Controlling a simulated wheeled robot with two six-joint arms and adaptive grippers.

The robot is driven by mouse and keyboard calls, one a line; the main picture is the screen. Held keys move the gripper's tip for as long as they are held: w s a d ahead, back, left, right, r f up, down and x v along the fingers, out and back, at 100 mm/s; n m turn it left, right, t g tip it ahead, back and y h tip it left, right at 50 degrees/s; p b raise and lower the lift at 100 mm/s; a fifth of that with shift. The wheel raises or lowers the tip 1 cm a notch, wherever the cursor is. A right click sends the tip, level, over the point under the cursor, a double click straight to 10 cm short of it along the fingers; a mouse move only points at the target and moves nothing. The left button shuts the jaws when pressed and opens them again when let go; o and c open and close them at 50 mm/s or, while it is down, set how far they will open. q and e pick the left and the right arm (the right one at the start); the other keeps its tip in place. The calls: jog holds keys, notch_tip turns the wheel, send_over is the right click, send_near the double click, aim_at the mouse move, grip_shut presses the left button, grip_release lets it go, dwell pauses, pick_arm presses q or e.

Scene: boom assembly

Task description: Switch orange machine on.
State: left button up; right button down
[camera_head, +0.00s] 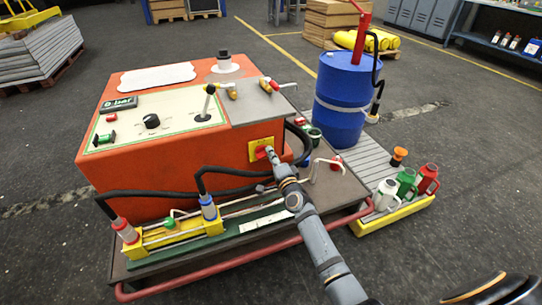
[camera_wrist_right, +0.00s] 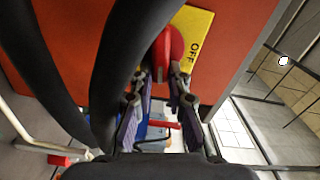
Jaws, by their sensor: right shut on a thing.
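The orange machine (camera_head: 180,175) stands on a low cart in the middle of the head view. On its front face is a yellow switch plate (camera_head: 253,155) with a red knob. My right gripper (camera_head: 268,151) reaches the knob from the lower right and covers part of it. In the right wrist view the red knob (camera_wrist_right: 167,50) sits between the fingertips of my right gripper (camera_wrist_right: 165,76), which is shut on it. The yellow plate beside it (camera_wrist_right: 196,30) reads "OFF". The display (camera_head: 118,105) on top of the machine reads "0 bar". My left gripper is not in view.
Black hoses (camera_head: 150,193) run along the machine's front to a yellow cylinder unit (camera_head: 170,235), and also pass close to my gripper in the wrist view (camera_wrist_right: 130,60). A red cart rail (camera_head: 240,262) runs in front. A blue barrel (camera_head: 342,98) and several cans (camera_head: 406,182) stand right.

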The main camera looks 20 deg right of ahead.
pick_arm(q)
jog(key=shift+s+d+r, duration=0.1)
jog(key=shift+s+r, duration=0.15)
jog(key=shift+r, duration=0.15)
pick_arm(e)
jog(key=shift+f+m, duration=0.25)
jog(key=shift+m, duration=0.75)
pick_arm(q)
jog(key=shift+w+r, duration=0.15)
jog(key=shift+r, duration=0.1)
pick_arm(e)
jog(key=c, duration=1.3)
grip_release()
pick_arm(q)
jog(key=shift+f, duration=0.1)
pick_arm(e)
jog(key=shift+s, duration=0.15)
jog(key=s, duration=1.1)
jog(key=shift+s+d, duration=0.25)
jog(key=shift+s, duration=0.1)
